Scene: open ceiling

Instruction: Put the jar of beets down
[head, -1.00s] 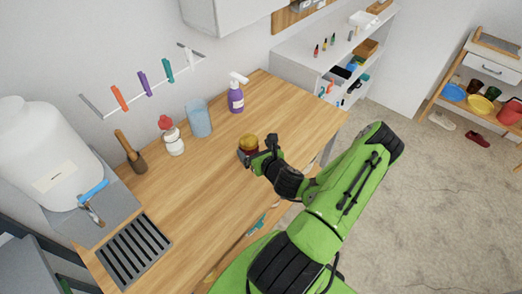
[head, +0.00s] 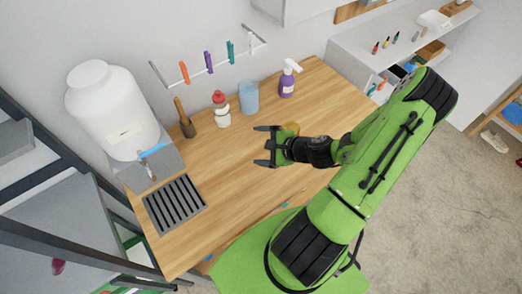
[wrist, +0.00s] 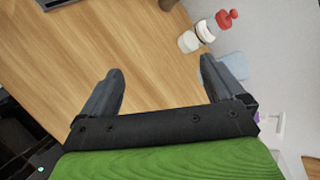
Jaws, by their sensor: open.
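The jar of beets stands on the wooden counter (head: 228,195), mostly hidden behind my arm. Only its gold lid (head: 291,127) shows in the head view, just behind my wrist. My gripper (head: 258,145) is open and empty above the counter, to the left of the jar and apart from it. In the wrist view my gripper (wrist: 160,66) has its two fingers spread with bare wood between them. The jar does not show in the wrist view.
Along the back stand a wooden pestle-like tool (head: 184,120), a red-capped bottle (head: 221,110), a blue cup (head: 249,97) and a purple spray bottle (head: 287,82). A white water tank (head: 110,110) and black drain grate (head: 175,205) are at left. The counter's middle is clear.

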